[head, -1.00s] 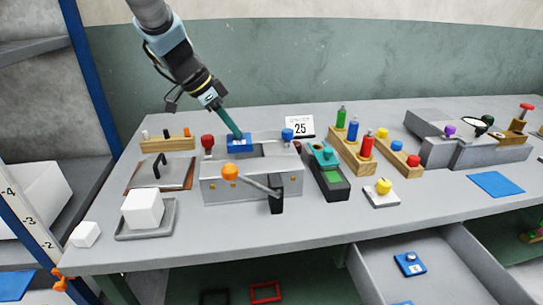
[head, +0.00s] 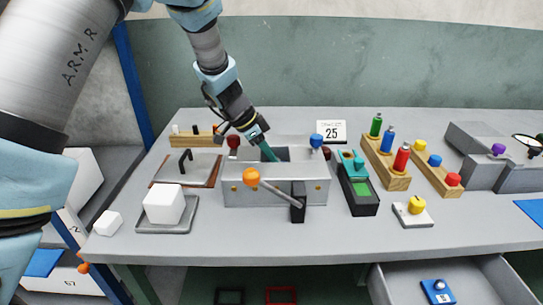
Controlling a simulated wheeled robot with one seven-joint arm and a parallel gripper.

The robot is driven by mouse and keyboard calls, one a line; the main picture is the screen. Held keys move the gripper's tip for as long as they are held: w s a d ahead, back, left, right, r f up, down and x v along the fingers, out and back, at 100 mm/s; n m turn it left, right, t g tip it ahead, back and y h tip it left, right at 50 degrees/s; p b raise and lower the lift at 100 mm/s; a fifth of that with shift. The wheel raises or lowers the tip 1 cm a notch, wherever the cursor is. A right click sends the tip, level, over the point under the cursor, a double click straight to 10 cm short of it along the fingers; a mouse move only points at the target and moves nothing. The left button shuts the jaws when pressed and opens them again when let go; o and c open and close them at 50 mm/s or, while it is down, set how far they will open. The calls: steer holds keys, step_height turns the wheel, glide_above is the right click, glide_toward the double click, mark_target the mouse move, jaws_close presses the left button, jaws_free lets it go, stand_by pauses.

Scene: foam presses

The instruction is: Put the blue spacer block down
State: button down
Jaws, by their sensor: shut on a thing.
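My gripper (head: 271,154) reaches down into the dark opening at the top of the grey press (head: 240,190). Its teal fingers are shut, and their tips are hidden behind the press's front wall. The blue spacer block that showed between the fingers earlier is now out of sight inside the opening. I cannot tell whether it touches the bottom.
The press has an orange-knobbed lever (head: 252,177) in front, with red and blue knobs on top. A white block (head: 164,204) on a tray stands left; a teal-and-black device (head: 358,184) stands right. An open drawer (head: 400,285) sticks out below. My arm covers the left side.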

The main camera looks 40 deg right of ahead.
steer(key=c, duration=1)
jaws_free()
steer(key=v, duration=1.2)
steer(key=shift+s+r, duration=0.1)
